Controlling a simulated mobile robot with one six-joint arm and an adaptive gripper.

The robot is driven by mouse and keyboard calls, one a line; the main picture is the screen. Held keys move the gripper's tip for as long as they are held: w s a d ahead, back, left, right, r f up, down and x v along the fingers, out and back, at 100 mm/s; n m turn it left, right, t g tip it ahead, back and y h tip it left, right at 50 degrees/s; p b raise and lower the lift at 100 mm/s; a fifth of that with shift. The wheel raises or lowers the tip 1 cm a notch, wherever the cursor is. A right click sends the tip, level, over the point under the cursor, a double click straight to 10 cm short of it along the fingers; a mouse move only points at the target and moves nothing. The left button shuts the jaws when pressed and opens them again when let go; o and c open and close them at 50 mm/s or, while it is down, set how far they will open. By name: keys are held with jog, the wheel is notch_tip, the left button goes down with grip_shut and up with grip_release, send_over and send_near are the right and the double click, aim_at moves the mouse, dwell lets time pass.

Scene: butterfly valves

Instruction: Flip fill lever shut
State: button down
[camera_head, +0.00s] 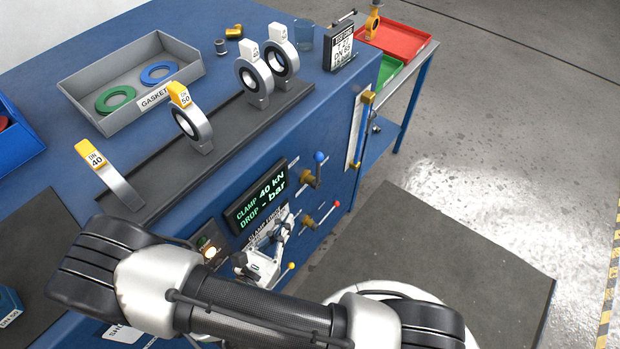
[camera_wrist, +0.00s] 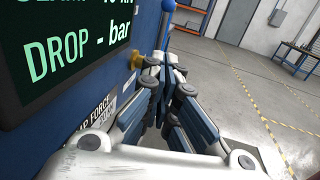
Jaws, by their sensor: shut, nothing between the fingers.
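Two small levers stand on the blue front panel in the head view. The upper one has a blue knob (camera_head: 319,157) on an upright handle above a brass valve body (camera_head: 309,179). The lower one has a red knob (camera_head: 337,204) on a handle slanting up to the right from its brass body (camera_head: 307,221). No label shows which is the fill lever. My gripper (camera_head: 285,221) is in front of the panel, left of the levers. In the wrist view my gripper (camera_wrist: 166,72) is shut and empty. The blue knob (camera_wrist: 169,5) stands beyond the fingertips; contact is unclear.
A clamp and drop display (camera_head: 262,197) is on the panel close to the gripper. A yellow knob (camera_head: 291,266) shows below it. Valve discs, a gasket tray (camera_head: 130,85) and a sign (camera_head: 341,52) stand on the bench top.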

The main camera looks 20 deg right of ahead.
aim_at(317, 173)
jog(key=b+x, duration=0.3)
jog(key=x, duration=1.1)
jog(key=shift+r+p, duration=0.15)
jog(key=shift+p, duration=0.15)
jog(key=shift+r, duration=0.1)
jog(key=shift+w+d+g+p, duration=0.1)
jog(key=shift+d+g+p, duration=0.15)
jog(key=shift+g+p, duration=0.1)
jog(key=shift+a, duration=0.1)
